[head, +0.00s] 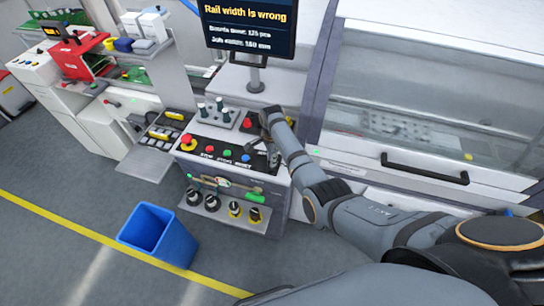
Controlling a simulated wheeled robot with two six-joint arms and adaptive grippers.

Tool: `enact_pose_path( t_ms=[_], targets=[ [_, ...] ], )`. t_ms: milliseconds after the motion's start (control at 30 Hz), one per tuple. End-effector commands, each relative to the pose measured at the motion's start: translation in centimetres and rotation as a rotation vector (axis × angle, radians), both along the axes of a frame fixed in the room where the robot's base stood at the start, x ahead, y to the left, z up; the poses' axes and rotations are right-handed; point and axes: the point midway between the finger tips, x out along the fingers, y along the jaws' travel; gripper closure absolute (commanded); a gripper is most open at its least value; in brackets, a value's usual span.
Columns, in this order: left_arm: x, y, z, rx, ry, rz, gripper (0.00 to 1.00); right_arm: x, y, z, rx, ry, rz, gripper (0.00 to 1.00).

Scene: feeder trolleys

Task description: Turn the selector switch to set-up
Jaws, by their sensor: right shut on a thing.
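The control panel (215,163) is a grey console top with a red mushroom button (187,139) on yellow at its left. A red button (209,149), a green button (227,153) and a blue button (245,158) follow in a row with labels under them. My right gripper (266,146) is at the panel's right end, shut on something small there. This looks like the selector switch, but the gripper hides it and its setting cannot be read. My left gripper is not in view.
A screen (250,22) above reads "Rail width is wrong". A closed machine cover with a black handle (424,168) is at the right. Knobs (212,202) line a ledge below the panel. A blue bin (158,235) stands on the floor.

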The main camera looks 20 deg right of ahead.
Motion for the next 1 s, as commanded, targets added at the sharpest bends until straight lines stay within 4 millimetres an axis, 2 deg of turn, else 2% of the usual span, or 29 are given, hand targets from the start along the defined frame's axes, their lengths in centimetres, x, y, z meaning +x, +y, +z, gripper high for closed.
enact_pose_path(
  t_ms=[400, 967, 1000],
  targets=[
    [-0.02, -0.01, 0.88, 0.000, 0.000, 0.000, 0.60, 0.09, -0.03, 0.14, -0.001, -0.002, -0.194, 1.00],
    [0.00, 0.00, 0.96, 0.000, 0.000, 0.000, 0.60, 0.11, -0.05, 0.10, -0.001, -0.003, -0.227, 1.00],
    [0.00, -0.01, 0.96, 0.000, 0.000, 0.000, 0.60, 0.12, -0.04, 0.10, -0.001, -0.003, -0.227, 0.88]
  ],
)
